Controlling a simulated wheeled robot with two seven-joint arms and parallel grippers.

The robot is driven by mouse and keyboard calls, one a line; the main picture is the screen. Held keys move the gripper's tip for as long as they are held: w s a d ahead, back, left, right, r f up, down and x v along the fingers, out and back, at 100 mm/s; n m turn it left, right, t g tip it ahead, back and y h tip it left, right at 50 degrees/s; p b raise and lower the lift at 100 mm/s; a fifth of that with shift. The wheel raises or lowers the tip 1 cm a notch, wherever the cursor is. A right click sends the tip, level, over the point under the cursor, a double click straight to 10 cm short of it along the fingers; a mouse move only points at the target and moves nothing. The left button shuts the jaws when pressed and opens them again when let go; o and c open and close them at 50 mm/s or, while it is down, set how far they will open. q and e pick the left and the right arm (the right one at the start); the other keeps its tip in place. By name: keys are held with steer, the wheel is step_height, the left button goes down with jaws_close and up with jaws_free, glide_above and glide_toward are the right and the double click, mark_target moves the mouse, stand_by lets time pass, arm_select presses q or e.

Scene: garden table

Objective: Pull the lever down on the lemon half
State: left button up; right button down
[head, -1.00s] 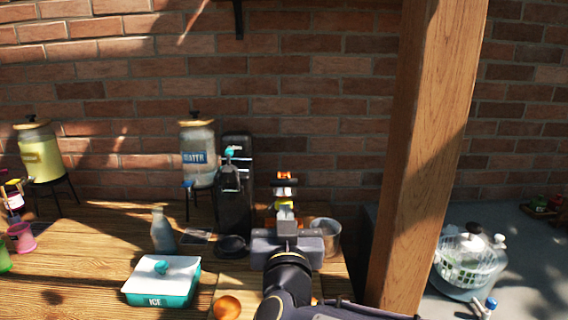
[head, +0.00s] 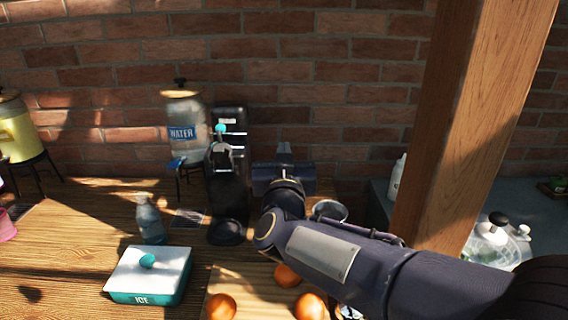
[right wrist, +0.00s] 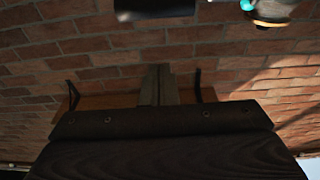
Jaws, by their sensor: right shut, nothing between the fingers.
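The black press (head: 226,172) stands upright at the back of the table, with a teal knob (head: 220,128) near its top. I cannot make out its lever clearly, and I see no lemon half. My right gripper (head: 285,148) is just right of the press, seen from behind, fingers pointing up and away. Its fingers (right wrist: 158,85) are together and empty in the right wrist view, in front of the brick wall. I see no contact with the press. My left gripper is out of view.
A water dispenser (head: 184,115) stands behind the press. A spray bottle (head: 150,220), an ice box (head: 150,272) and oranges (head: 221,306) are nearer. A metal cup (head: 330,210) is partly behind my arm. A wooden post (head: 470,120) rises at the right.

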steer(key=w, duration=0.3)
steer(key=shift+w+d+r, duration=0.1)
steer(key=shift+w+r, duration=0.2)
steer(key=shift+w, duration=0.05)
steer(key=shift+s+f, duration=0.2)
steer(key=shift+f, duration=0.45)
steer(key=shift+s+f, duration=0.2)
steer(key=shift+f, duration=0.5)
steer(key=shift+s+f, duration=0.2)
steer(key=shift+f, duration=0.45)
step_height(320, 180, down, 8)
steer(key=s+t+b, duration=0.2)
steer(key=t+b, duration=0.2)
steer(key=b, duration=1.3)
steer(key=shift+r, duration=0.15)
